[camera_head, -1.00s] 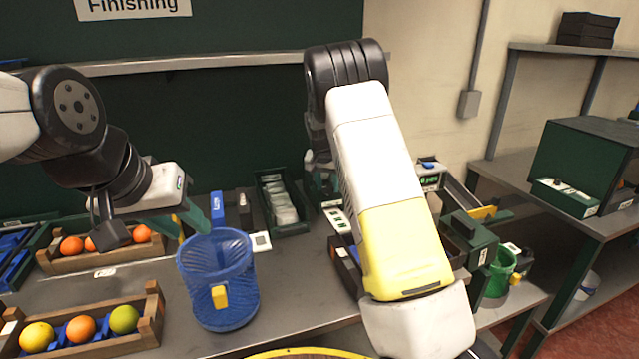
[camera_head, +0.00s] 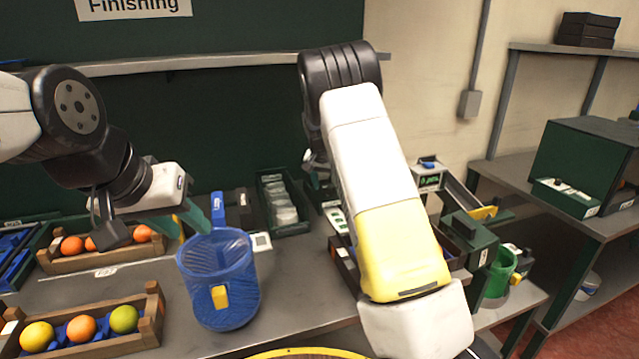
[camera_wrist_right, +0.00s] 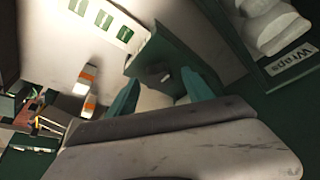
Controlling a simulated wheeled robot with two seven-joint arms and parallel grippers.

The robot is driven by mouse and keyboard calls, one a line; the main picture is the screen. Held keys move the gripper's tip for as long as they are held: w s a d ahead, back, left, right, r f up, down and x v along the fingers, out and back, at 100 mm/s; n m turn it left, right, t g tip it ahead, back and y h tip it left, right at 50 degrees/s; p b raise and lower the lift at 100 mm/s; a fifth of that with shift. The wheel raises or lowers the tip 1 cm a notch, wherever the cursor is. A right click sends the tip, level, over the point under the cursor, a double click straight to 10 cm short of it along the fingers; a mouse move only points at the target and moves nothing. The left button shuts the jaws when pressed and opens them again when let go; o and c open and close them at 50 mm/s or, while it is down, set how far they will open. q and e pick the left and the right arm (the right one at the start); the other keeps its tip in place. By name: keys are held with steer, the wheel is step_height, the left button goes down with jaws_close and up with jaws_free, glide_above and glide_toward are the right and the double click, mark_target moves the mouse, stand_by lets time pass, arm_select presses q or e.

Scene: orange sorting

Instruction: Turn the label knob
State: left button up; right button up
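In the right wrist view, a small pale knob-like piece (camera_wrist_right: 165,77) sits on a dark green block; I cannot tell for sure that it is the label knob. My right gripper (camera_wrist_right: 160,92) has its two teal fingers apart, with this piece between and beyond them, and nothing visible held. A white panel with green label squares (camera_wrist_right: 105,18) lies beside the block. In the head view this panel (camera_head: 337,219) shows partly, and my right arm hides the knob and most of the gripper. My left gripper (camera_head: 188,218) is at the rim of the blue basket (camera_head: 217,285); its grip is unclear.
A green tray of pale packets (camera_head: 283,205), marked "Wraps" in the wrist view (camera_wrist_right: 290,62), stands close by. Fruit crates (camera_head: 152,318) are at left. A green machine (camera_head: 470,250) and green cup (camera_head: 500,272) are right of my arm. Bare tabletop shows right of the basket.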

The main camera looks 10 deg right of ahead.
steer(key=v, duration=0.7)
steer(key=shift+r, duration=0.35)
steer(key=shift+s, duration=0.15)
steer(key=s+d+r+n+y, duration=0.1)
steer(key=s+r, duration=0.3)
steer(key=s, duration=0.3)
steer(key=s+r+n+y, duration=0.1)
steer(key=s+r+y, duration=0.1)
steer(key=s+r, duration=0.35)
steer(key=s+d+r+y, duration=0.1)
steer(key=s+r, duration=0.1)
steer(key=s, duration=0.6)
steer(key=s+a+n+t, duration=0.2)
steer(key=s+n, duration=0.2)
steer(key=s, duration=1.6)
steer(key=shift+f, duration=0.4)
